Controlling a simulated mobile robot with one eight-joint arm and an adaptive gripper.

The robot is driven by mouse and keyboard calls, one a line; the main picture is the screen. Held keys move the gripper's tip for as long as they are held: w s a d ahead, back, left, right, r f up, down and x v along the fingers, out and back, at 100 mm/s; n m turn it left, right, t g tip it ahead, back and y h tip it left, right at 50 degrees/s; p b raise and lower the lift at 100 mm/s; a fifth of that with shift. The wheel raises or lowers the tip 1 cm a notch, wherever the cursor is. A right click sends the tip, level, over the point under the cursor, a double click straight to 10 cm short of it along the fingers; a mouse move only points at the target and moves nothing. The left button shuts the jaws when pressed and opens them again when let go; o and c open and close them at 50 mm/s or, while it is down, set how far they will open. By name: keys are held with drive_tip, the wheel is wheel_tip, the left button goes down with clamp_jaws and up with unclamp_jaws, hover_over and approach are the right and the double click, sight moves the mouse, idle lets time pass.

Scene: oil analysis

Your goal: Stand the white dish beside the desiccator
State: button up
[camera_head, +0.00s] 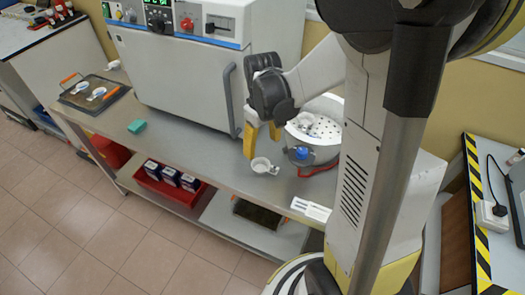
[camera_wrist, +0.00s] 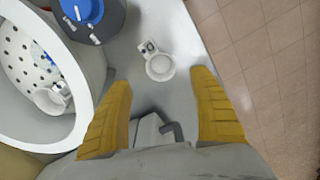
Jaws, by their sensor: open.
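A small round white dish (camera_head: 261,164) with a flat handle stands upright on the steel bench, beside the desiccator. It shows between my fingertips in the wrist view (camera_wrist: 160,68), apart from both fingers. My gripper (camera_head: 262,143) is open and empty above the bench, its yellow fingers (camera_wrist: 162,80) pointing down toward the dish. The desiccator (camera_head: 334,104) is an open round pot with a perforated plate inside. Another white dish (camera_wrist: 50,100) lies on that plate. A dark grey piece with a blue knob (camera_head: 302,152) is at the desiccator's near side.
A green block (camera_head: 137,126) and a dark tray (camera_head: 93,92) lie farther left. A white label (camera_head: 311,209) lies near the front edge. Bare bench (camera_head: 190,147) lies left of the dish.

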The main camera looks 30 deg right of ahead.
drive_tip(key=s+a+r+m+t, duration=0.1)
drive_tip(key=s+a+r+t, duration=0.2)
drive_tip(key=s+a+r, duration=0.2)
drive_tip(key=s+a+r+m+t, duration=0.1)
drive_tip(key=s+a+r+t, duration=0.3)
drive_tip(key=r, duration=0.5)
drive_tip(key=shift+s+a, duration=0.35)
drive_tip(key=shift+a, duration=0.25)
